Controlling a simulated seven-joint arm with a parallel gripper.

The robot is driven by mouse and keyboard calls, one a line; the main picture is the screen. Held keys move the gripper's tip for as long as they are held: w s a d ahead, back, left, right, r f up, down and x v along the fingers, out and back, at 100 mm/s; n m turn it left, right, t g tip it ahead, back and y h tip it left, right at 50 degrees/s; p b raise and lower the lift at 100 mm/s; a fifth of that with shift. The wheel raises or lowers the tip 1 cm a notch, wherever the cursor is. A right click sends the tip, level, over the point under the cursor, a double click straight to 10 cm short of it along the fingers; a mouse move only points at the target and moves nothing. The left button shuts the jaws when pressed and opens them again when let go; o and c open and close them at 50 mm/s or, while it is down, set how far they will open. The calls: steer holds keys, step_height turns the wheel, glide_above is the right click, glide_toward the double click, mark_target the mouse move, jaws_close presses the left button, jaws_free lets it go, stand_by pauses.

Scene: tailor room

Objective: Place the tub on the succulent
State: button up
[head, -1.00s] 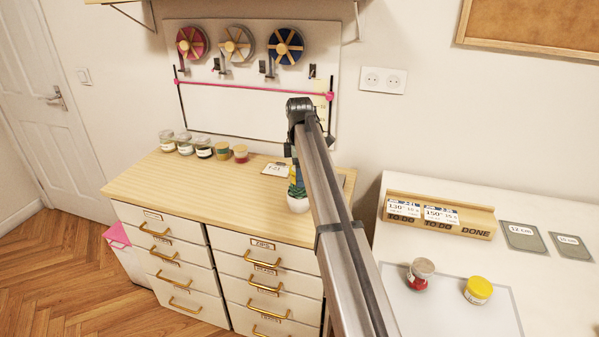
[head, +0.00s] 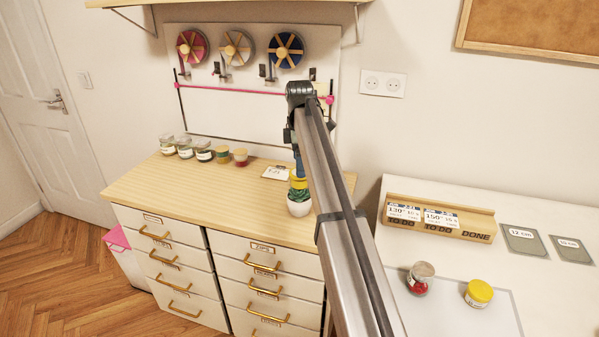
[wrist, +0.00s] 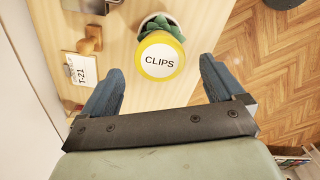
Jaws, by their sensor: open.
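The tub (wrist: 159,57), with a yellow rim and a white top reading "CLIPS", rests on the green succulent (wrist: 157,24) in the wrist view. In the head view the tub (head: 298,183) sits above the succulent's leaves (head: 299,195) and its white pot (head: 299,208), partly hidden by my arm. My gripper (wrist: 161,76) is open, its two blue fingers apart to the left and right of the tub and touching nothing that I can see. In the head view my gripper (head: 299,163) is above the tub and mostly hidden behind my arm.
A "T-21" card (head: 277,172) lies left of the pot on the wooden drawer cabinet (head: 200,205). Several jars (head: 204,151) stand at its back left. The white table (head: 440,300) at right holds a yellow-lidded jar (head: 479,292), a red jar (head: 420,277) and a wooden holder (head: 438,216).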

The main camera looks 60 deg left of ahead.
step_height(320, 180, up, 7)
steer(key=shift+f, duration=0.2)
